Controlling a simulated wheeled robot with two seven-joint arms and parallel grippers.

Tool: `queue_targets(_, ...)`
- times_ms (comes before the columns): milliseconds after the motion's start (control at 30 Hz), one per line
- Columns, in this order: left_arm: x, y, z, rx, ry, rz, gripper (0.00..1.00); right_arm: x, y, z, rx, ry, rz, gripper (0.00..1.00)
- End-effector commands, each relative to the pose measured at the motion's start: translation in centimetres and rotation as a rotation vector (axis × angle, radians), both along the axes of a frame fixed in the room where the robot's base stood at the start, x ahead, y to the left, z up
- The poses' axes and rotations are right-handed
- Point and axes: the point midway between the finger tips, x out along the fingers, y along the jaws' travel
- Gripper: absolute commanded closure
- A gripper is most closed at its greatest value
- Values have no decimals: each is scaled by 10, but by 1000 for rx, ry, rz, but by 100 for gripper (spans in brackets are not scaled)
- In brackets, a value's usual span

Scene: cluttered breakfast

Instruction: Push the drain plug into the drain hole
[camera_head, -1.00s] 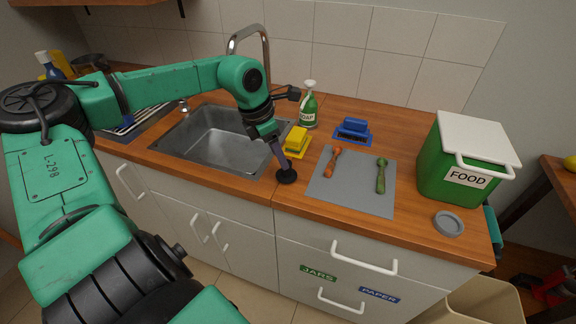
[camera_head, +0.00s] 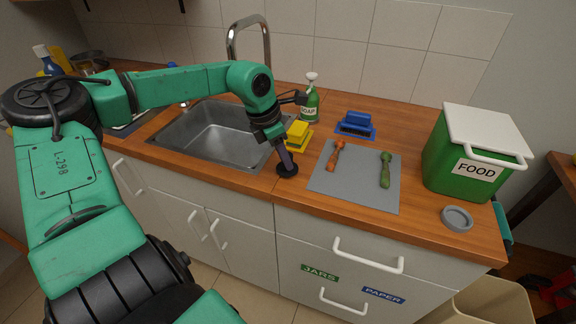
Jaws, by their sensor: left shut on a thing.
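The black round drain plug (camera_head: 287,171) is on the wooden counter near its front edge, right of the sink. My left gripper (camera_head: 284,158) points down and is shut on the plug's upper part. The fingers hide some of the plug. The steel sink basin (camera_head: 222,132) lies to the left of the gripper. The drain hole cannot be made out in the basin. My right gripper is not in view.
A yellow sponge (camera_head: 298,135) lies close behind the gripper. A green soap bottle (camera_head: 311,103), blue brush (camera_head: 356,122) and grey mat (camera_head: 348,187) with two utensils are to the right. The faucet (camera_head: 248,40) rises behind the sink.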

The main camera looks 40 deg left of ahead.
Motion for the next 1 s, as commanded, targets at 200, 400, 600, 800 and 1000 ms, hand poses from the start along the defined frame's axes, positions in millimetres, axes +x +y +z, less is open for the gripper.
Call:
queue_targets(200, 0, 0, 16, 0, -1, 0, 100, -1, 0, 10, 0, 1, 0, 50)
queue_targets(400, 0, 0, 28, 0, -2, 0, 100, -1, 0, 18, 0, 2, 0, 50)
queue_targets(600, 0, 0, 41, 0, -1, 0, 100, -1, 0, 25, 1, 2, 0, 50)
queue_targets(800, 0, 0, 53, 1, -1, -1, 100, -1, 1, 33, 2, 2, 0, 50)
queue_targets(1000, 0, 0, 60, 0, -1, 0, 100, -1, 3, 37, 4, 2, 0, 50)
